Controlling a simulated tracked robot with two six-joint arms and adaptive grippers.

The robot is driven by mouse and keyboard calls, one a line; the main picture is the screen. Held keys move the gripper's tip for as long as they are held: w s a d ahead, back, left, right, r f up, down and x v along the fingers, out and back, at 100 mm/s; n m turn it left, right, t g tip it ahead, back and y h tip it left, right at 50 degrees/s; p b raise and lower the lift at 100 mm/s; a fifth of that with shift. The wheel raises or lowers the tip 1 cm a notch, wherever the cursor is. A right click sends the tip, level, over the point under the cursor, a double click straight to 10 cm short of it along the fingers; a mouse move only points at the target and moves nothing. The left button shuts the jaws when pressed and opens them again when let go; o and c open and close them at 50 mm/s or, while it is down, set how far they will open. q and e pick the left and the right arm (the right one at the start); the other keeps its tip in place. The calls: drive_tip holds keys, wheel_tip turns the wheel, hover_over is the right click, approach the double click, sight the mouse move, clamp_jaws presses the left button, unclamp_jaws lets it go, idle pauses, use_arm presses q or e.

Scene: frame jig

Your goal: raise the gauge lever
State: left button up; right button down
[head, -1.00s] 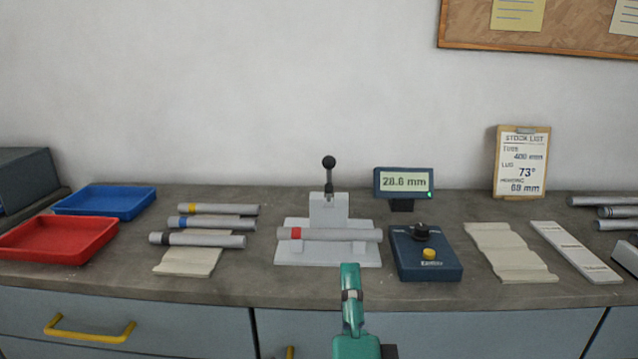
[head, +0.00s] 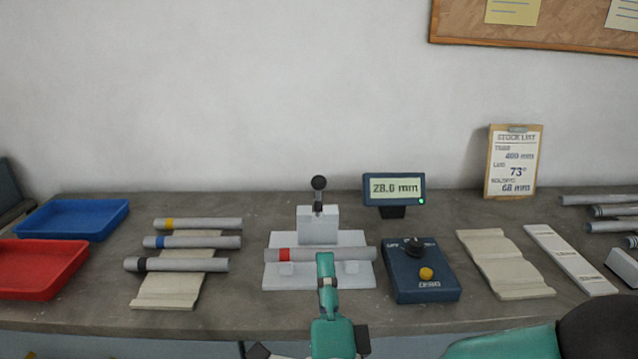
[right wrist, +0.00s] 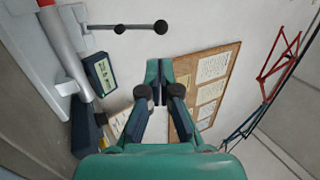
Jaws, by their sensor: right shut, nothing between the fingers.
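The gauge lever (head: 318,193) stands at the back of the pale gauge stand (head: 318,226), with a black ball knob on top. It also shows in the right wrist view (right wrist: 135,27), lying sideways in the picture. A grey tube with a red band (head: 330,254) lies across the front of the gauge. My right gripper (head: 324,262) is shut and empty, in front of the tube in the head view and apart from the lever. Its closed fingers (right wrist: 158,82) also show in the right wrist view. My left gripper is not in view.
A display (head: 394,189) and a blue control box (head: 421,270) stand right of the gauge. Several banded tubes (head: 190,242) lie to the left, beside red (head: 40,268) and blue (head: 75,219) trays. A clipboard (head: 514,162) leans against the wall.

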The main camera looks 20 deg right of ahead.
sight(319, 189)
drive_tip(key=p+x, duration=0.5)
drive_tip(key=x, duration=0.5)
drive_tip(key=shift+w+r, duration=0.2)
drive_tip(key=shift+r, duration=0.05)
drive_tip(key=shift+w+d, duration=0.15)
drive_tip(key=shift+w, duration=0.35)
drive_tip(key=shift+r, duration=0.1)
